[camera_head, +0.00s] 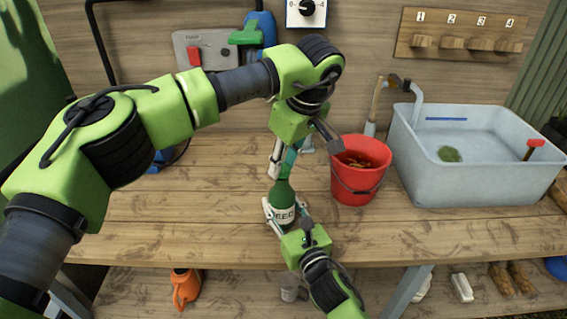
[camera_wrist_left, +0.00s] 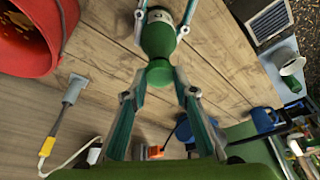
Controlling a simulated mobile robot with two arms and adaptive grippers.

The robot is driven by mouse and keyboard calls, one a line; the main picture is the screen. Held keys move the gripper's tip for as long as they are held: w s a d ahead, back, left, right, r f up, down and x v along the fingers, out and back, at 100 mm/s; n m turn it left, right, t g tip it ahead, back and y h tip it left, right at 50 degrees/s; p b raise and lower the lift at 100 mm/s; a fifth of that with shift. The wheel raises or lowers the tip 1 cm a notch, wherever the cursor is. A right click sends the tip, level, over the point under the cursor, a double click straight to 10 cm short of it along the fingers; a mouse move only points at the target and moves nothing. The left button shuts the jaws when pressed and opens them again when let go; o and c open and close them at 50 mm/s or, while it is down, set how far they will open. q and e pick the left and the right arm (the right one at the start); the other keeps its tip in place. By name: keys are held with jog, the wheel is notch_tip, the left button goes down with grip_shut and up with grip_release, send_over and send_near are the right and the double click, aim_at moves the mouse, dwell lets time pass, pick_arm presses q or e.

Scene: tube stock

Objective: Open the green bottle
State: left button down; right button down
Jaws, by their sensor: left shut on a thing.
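The green bottle (camera_head: 283,192) stands upright on the wooden bench, a pale label on its body. My left gripper (camera_head: 283,172) comes from above, its fingers shut around the bottle's top. In the left wrist view the green bottle (camera_wrist_left: 158,40) shows from above, and the fingers of my left gripper (camera_wrist_left: 160,82) stand at both sides of its green cap. My right gripper (camera_head: 284,211) reaches in from the front, its fingers closed on both sides of the bottle's lower body. The contact at the cap is partly hidden in the head view.
A red bucket (camera_head: 360,170) stands right of the bottle. A grey-blue basin (camera_head: 470,185) with a tap is farther right. A numbered peg rack (camera_head: 460,35) hangs on the back wall. The bench (camera_head: 160,220) is clear left of the bottle.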

aim_at(283, 168)
pick_arm(q)
jog(key=shift+r, duration=2)
pick_arm(e)
jog(key=c, duration=1.2)
grip_release()
jog(key=shift+o, duration=0.2)
